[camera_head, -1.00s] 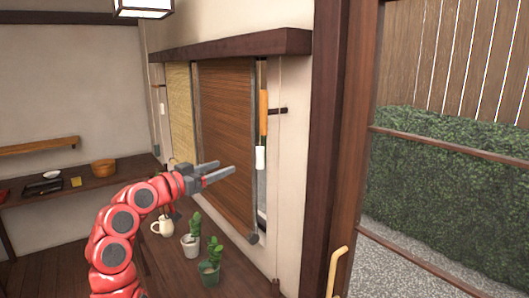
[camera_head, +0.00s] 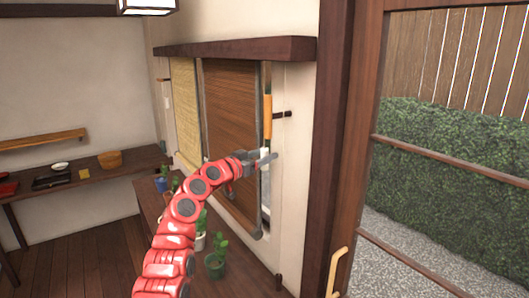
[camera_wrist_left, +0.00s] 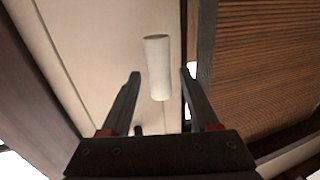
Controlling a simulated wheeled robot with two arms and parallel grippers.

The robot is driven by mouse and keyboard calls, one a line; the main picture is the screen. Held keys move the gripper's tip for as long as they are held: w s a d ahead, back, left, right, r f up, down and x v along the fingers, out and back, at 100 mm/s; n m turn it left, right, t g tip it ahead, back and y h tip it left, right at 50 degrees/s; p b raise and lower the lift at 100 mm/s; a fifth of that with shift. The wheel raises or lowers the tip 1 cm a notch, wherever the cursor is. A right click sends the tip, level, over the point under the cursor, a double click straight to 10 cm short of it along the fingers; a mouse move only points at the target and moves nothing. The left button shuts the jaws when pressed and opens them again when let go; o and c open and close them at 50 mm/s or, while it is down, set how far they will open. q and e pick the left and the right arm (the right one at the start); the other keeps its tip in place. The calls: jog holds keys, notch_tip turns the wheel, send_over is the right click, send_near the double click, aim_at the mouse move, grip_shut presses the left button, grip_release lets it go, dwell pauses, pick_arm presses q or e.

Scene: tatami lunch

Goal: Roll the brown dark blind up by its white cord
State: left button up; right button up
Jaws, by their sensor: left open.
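The brown dark blind (camera_head: 230,100) hangs lowered at the window in the head view; it fills the right of the wrist view (camera_wrist_left: 265,70). A white cylindrical pull (camera_wrist_left: 157,68) shows in the wrist view between my left gripper's fingertips (camera_wrist_left: 160,75), with gaps on both sides. In the head view its upper part (camera_head: 264,153) shows behind my left gripper (camera_head: 268,158), below an orange-tan piece (camera_head: 267,115). My left gripper is open and empty beside the blind's right edge. I cannot tell the depth between fingers and pull. My right gripper is out of view.
A lighter straw blind (camera_head: 186,105) hangs to the left. A potted plant (camera_head: 215,265) and other pots stand on the wooden ledge below. A dark peg (camera_head: 282,114) sticks out of the wall. A door frame (camera_head: 335,150) stands to the right.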

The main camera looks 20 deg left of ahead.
pick_arm(q)
jog(key=shift+w+d, duration=0.1)
jog(key=shift+w, duration=0.2)
grip_shut()
dwell(1.4)
